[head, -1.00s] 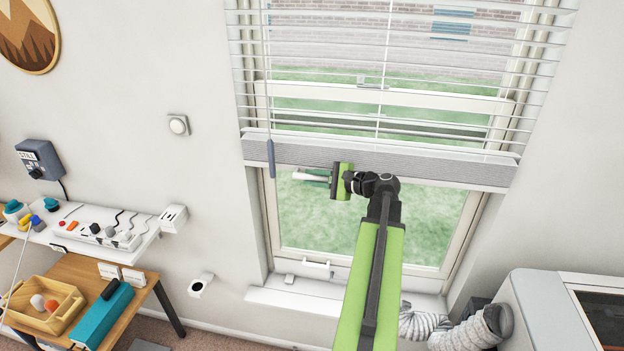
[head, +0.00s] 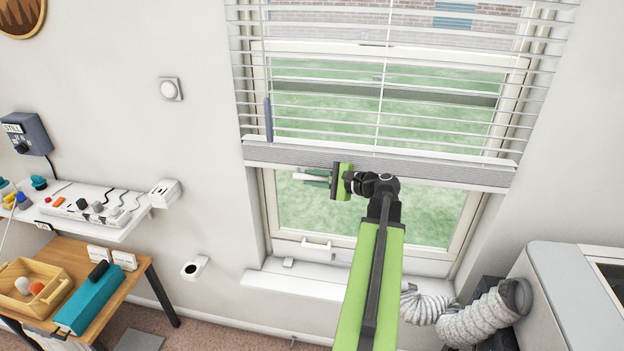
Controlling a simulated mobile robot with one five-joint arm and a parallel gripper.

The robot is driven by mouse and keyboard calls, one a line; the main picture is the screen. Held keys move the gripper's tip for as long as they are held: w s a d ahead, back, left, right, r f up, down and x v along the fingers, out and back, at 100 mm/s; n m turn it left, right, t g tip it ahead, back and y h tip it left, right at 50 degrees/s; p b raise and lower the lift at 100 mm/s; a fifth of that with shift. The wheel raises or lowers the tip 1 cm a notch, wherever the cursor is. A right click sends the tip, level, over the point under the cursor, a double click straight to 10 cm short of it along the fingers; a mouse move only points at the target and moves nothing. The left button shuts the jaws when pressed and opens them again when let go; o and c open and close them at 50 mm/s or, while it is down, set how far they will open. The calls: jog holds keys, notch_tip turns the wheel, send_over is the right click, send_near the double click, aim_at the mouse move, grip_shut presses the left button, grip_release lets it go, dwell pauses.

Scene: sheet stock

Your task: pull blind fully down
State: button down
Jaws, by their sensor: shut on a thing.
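The white slatted blind (head: 400,108) hangs in the upper and middle part of the window (head: 375,215). Its thick grey-white bottom rail (head: 440,170) tilts slightly down to the right. Clear glass shows below the rail. One jaw looks white and the other dark green. The exact contact is small and hard to see. A blue-grey wand (head: 267,119) hangs at the blind's left side.
A white window handle (head: 316,249) and the sill (head: 300,286) lie below. A ribbed hose (head: 470,318) and a grey-white cabinet (head: 570,295) stand at lower right. A shelf with a power strip (head: 95,213) and a wooden table (head: 125,285) are at left.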

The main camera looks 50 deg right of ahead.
notch_tip(320, 180, down, 46)
jog(key=b, duration=4.3)
jog(key=shift+s, duration=0.15)
jog(key=shift+r, duration=0.1)
jog(key=c, duration=1.5)
grip_release()
jog(key=shift+o, duration=1)
jog(key=p+v, duration=0.3)
jog(key=v, duration=1.4)
jog(key=shift+s+p, duration=0.15)
jog(key=shift+p, duration=0.15)
jog(key=shift+r, duration=0.1)
